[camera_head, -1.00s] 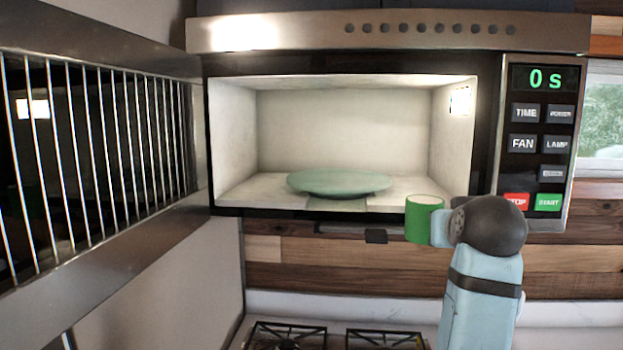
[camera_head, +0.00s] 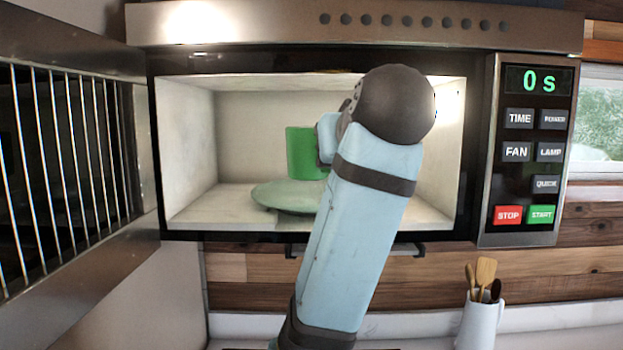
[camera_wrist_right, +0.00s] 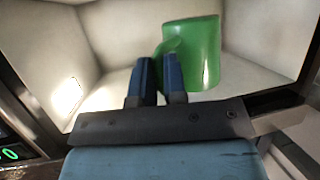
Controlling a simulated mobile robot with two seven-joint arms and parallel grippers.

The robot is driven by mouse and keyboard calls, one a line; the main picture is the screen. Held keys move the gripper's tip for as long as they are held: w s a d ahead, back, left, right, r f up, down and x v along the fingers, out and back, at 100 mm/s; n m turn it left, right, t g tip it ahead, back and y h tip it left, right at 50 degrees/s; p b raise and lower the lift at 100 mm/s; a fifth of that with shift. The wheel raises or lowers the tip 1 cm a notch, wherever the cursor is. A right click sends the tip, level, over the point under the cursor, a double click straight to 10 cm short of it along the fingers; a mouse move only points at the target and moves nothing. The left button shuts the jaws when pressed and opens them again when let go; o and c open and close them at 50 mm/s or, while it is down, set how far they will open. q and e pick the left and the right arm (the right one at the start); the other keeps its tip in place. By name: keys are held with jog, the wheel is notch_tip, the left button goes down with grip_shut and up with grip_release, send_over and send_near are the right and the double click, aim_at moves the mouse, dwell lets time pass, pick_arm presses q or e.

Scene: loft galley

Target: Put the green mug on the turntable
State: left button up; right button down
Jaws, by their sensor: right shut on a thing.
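The green mug (camera_head: 304,153) is inside the open microwave in the head view, above the pale green turntable (camera_head: 282,196). Its lower edge looks close to the plate; I cannot tell whether they touch. My right gripper (camera_wrist_right: 157,72) is shut on the mug, at its handle side, as the right wrist view shows with the mug (camera_wrist_right: 204,52) beyond the fingers. In the head view my right arm hides the fingers and the right part of the turntable. My left gripper is in neither view.
The microwave (camera_head: 140,24) has its barred door (camera_head: 75,160) swung open at the left. Its control panel (camera_head: 527,150) is at the right and reads 0 s. The cavity's left side is free. A white utensil pot (camera_head: 480,325) stands below right.

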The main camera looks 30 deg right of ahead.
jog(key=shift+w+d+f+p, duration=0.55)
jog(key=shift+w+d, duration=0.85)
jog(key=shift+w, duration=1.4)
jog(key=shift+w+d+f+p, duration=0.55)
jog(key=shift+w+d, duration=0.85)
jog(key=shift+w, duration=1.45)
jog(key=shift+w+d+f+p, duration=0.55)
jog(key=shift+w+d, duration=0.85)
jog(key=shift+w, duration=1.4)
notch_tip(320, 180, down, 3)
jog(key=shift+p, duration=0.3)
jog(key=shift+w+d+f+p, duration=0.1)
jog(key=shift+f+p, duration=0.05)
jog(key=shift+p, duration=0.15)
jog(key=shift+f, duration=0.2)
jog(key=shift+w, duration=0.1)
jog(key=shift+f, duration=0.15)
